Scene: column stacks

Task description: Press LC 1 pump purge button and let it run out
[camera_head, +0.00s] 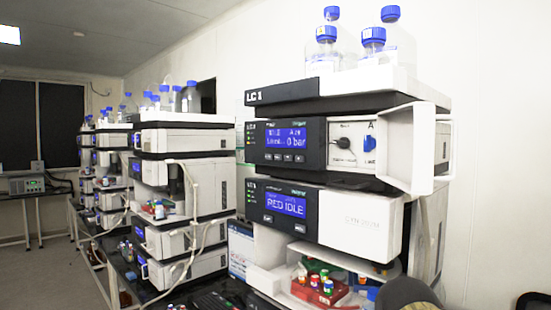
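The LC 1 stack (322,87) stands at the right, its label on the top tray's front. Its pump module (258,142) has a lit blue display (286,136) that ends in "0 bar". A row of small buttons (284,157) sits under the display; their labels are too small to read, so I cannot tell which is purge. The pump's white door (407,148) stands open to the right, showing a black knob (344,143) and a blue part (369,143). My gripper is not in view.
Below the pump, another module (340,222) shows "RED IDLE". Under it, a red rack (318,290) holds capped vials. Blue-capped bottles (327,50) stand on top. More stacks (182,190) line the bench leftward. A dark rounded shape (404,293) at the bottom edge is unclear.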

